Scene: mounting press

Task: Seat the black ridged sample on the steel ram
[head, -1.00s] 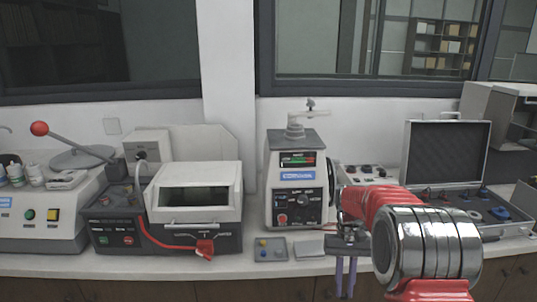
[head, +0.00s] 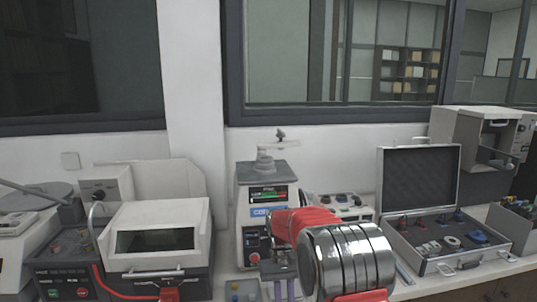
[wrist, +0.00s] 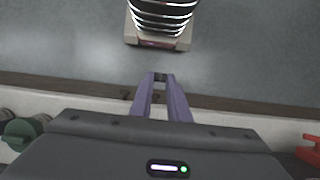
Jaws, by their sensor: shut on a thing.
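My gripper has purple fingers, seen in the wrist view (wrist: 160,78), shut on a small dark piece (wrist: 161,76) between the tips. The piece is too small to make out ridges, so I cannot confirm that it is the black ridged sample. In the head view the fingers hang downward in front of the mounting press and run off the lower edge, so their tips are hidden there. The press (head: 254,216) is a pale box with a grey top plate (head: 262,174) and a round fitting above it. I cannot make out the steel ram.
A partly hidden small tray (head: 245,291) lies before the press. An open case (head: 420,215) with several small parts lies at the right. Bare floor (wrist: 70,45) shows beyond the bench edge.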

